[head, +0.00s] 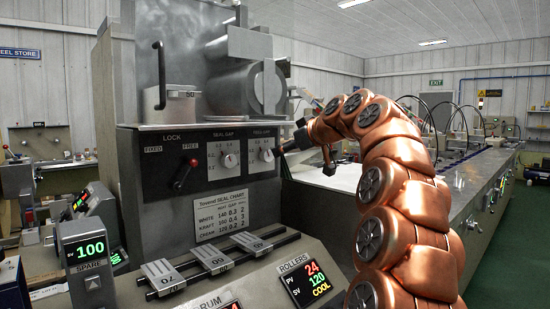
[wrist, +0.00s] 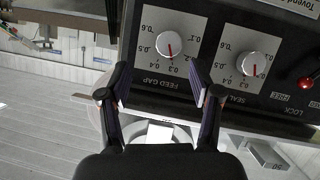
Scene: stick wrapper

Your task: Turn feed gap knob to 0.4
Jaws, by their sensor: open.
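The feed gap knob (wrist: 170,44) is a round silver knob with a red pointer on a white dial plate, shown upside down in the wrist view. Its pointer aims roughly at the 0.3 mark. The knob also shows in the head view (head: 268,156), at the right of the dark panel. My gripper (wrist: 159,80) is open and empty, with a finger on each side of the knob's line and the knob beyond the fingertips, apart from them. In the head view my gripper (head: 287,146) is just right of the feed gap dial.
The seal gap knob (head: 229,160) is close beside the feed gap dial. The red lock lever (head: 184,174) stands out further left. A seal chart (head: 220,214) is below, above the slotted sliders (head: 211,261). A white surface (head: 335,176) lies right of the panel.

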